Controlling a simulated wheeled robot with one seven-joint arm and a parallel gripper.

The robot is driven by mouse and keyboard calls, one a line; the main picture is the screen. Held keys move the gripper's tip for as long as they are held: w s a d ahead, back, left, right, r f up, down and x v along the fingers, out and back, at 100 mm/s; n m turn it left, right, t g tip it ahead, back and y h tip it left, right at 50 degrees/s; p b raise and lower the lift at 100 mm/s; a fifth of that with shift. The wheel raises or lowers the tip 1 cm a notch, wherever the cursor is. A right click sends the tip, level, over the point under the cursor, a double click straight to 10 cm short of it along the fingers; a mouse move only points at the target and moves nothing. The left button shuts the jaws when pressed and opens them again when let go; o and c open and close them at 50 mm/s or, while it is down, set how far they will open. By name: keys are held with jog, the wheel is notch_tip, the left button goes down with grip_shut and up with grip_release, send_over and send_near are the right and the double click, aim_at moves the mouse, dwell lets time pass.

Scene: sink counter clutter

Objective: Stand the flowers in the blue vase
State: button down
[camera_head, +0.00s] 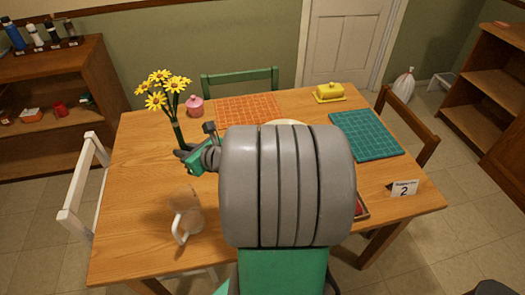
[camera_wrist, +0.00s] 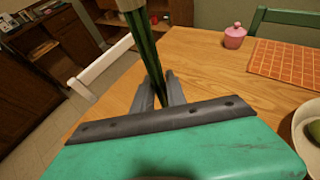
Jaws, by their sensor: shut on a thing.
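The yellow flowers (camera_head: 163,90) stand roughly upright above the left part of the table, blooms up. My gripper (camera_head: 182,152) is shut on their green stems, which also show between the fingers in the wrist view (camera_wrist: 142,50). A tan band crosses the stems at the top of the wrist view. The lower stem ends are hidden by the gripper. I see no blue vase in either view; my arm covers much of the table's middle.
A pink lidded pot (camera_head: 195,107), orange mat (camera_head: 248,110), yellow butter dish (camera_head: 329,92), teal mat (camera_head: 366,136) and number card (camera_head: 403,188) stand or lie around my arm. A white bowl (camera_wrist: 301,128) is partly visible.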

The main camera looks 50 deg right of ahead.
jog(key=s+d+m+h, duration=0.4)
jog(key=s+d, duration=0.8)
jog(key=d, duration=0.3)
jog(key=w+d+f, duration=0.8)
jog(key=w+f, duration=0.3)
jog(key=f, duration=0.1)
jog(key=shift+w+f, duration=0.25)
jog(key=shift+w, duration=0.1)
jog(key=shift+f, duration=0.1)
jog(key=c, duration=1.3)
grip_release()
jog(key=shift+c, duration=0.2)
